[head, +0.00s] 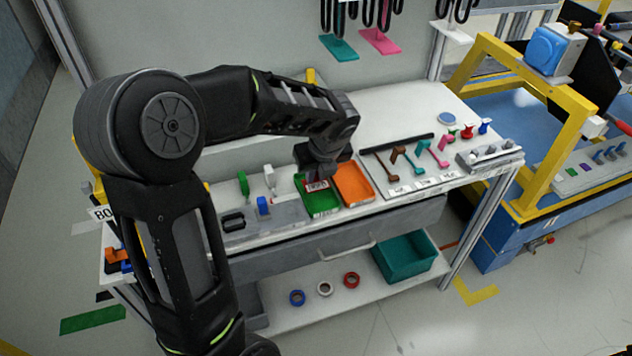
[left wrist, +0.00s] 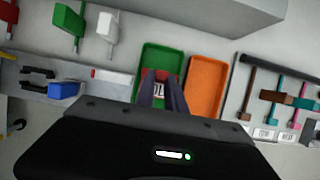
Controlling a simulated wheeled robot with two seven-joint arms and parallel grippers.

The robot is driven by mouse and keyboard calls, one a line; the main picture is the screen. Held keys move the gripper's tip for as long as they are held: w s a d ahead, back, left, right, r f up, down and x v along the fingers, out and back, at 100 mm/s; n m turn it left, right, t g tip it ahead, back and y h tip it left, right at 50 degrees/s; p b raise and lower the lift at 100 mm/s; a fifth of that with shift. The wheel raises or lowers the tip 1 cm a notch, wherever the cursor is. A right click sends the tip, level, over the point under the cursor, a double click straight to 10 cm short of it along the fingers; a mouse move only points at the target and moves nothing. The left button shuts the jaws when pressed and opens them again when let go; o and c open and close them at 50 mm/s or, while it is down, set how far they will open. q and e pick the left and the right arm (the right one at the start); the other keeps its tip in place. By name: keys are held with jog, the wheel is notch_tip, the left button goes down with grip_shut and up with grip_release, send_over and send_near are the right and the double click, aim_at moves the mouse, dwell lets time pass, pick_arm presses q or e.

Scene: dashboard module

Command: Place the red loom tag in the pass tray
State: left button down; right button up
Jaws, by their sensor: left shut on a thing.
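My left gripper (head: 318,172) reaches down from above over the green tray (head: 323,206) on the workbench. It is shut on the red loom tag (head: 316,184), which has a white printed label. In the left wrist view the red tag (left wrist: 148,76) shows between the dark fingers (left wrist: 162,82), in front of the green tray (left wrist: 161,56). The fingers hide part of the tag. I cannot tell whether the tag touches the tray floor. No writing that names the pass tray is readable. My right gripper is not in view.
An orange tray (head: 354,184) stands directly right of the green one. Further right are several coloured hooked pieces on a white panel (head: 418,176). To the left are a green connector (head: 243,183), a white connector (head: 269,177) and a blue block (head: 263,205). A teal bin (head: 404,258) is on the lower shelf.

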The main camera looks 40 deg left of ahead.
aim_at(316, 183)
pick_arm(q)
jog(key=shift+f, duration=1.55)
jog(key=shift+f, duration=0.15)
jog(key=c, duration=1.4)
grip_release()
jog(key=shift+d+r, duration=0.1)
jog(key=shift+r, duration=0.55)
jog(key=v, duration=1.1)
jog(key=shift+s+p, duration=0.1)
jog(key=shift+p, duration=0.2)
